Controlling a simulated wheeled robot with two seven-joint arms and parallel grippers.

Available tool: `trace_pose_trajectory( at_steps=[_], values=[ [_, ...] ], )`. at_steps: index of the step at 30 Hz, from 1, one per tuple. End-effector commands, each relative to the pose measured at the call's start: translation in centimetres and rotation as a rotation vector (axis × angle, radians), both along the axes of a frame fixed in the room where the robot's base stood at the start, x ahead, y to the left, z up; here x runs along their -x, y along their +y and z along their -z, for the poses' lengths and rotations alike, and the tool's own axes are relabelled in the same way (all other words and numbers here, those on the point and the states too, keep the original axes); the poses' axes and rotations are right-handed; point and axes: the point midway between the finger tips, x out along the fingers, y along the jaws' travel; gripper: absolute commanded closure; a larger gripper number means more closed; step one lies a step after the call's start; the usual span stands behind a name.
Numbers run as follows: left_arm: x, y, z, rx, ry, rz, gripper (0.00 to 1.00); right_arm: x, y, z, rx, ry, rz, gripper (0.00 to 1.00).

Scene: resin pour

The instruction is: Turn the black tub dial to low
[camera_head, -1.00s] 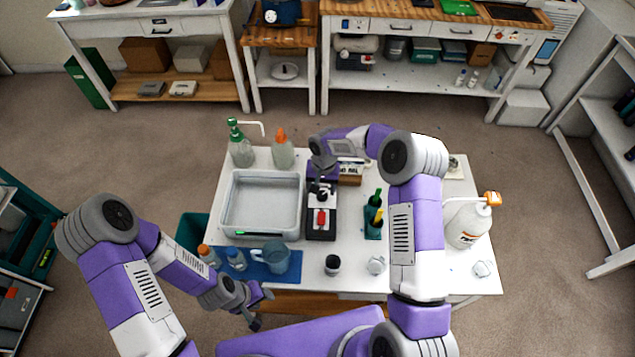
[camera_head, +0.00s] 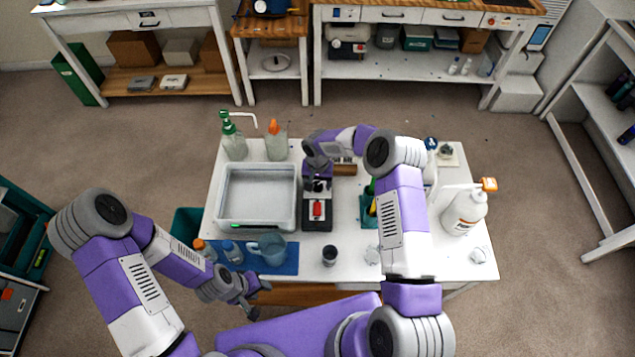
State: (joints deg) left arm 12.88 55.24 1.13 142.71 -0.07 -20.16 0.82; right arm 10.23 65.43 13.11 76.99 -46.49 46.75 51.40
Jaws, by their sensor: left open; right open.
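A grey-white rectangular tub (camera_head: 224,205) stands on the left of the white table, with a small green light on its front edge. I cannot make out a black dial on it. A black device (camera_head: 317,224) with a red part (camera_head: 318,209) on it stands just right of the tub. My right gripper (camera_head: 318,185) is open and points down over the rear of this device; whether it touches is unclear. My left gripper (camera_head: 258,300) is open and empty at the table's front edge, below the blue mat (camera_head: 288,266).
A clear jug (camera_head: 272,249) and small bottles stand on the mat. A dark cup (camera_head: 329,256) stands front centre. Two bottles (camera_head: 277,145) stand behind the tub. A large white bottle (camera_head: 464,213) stands at the right. My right arm crosses above the table.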

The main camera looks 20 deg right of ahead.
Motion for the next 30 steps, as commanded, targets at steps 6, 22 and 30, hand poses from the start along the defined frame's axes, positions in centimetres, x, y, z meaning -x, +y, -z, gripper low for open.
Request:
trace_pose_trajectory(
  at_steps=[6,22,30],
  values=[
    [0.0,0.0,0.0,0.0,0.0,0.0,0.57,0.0,0.0,0.0,0.0,0.001,0.0,0.58],
    [0.0,0.0,0.6,0.0,0.0,0.0,0.57,0.0,0.0,0.1,0.0,0.0,-0.045,0.89],
    [0.0,0.0,2.5,0.0,0.0,0.0,0.57,0.0,0.0,0.2,0.001,-0.001,-0.217,0.89]
  ],
)
